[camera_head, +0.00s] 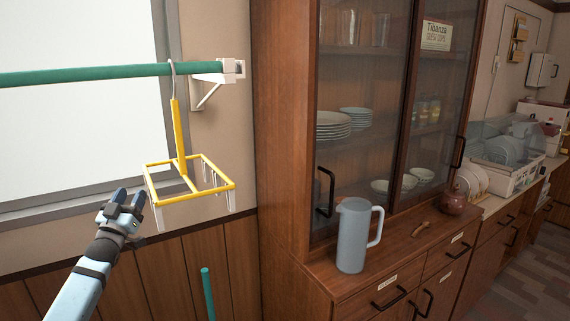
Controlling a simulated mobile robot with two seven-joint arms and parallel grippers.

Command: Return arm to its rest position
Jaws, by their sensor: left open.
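My left gripper (127,205) is at the end of the pale blue arm that comes in from the lower left. It is open, and I see nothing between its fingers. It is just left of and slightly below the yellow hanging frame (218,193), close to one of its pale hanging clips. I cannot tell whether they touch. The frame hangs by a hook from the green rod (90,73). My right gripper is not in view.
A wooden cabinet (283,120) with glass doors stands right of the frame. A grey-blue pitcher (352,237) and a brown teapot (455,202) stand on its ledge. A dish dryer (500,178) with plates is at the far right. A green pole (208,295) rises below the frame.

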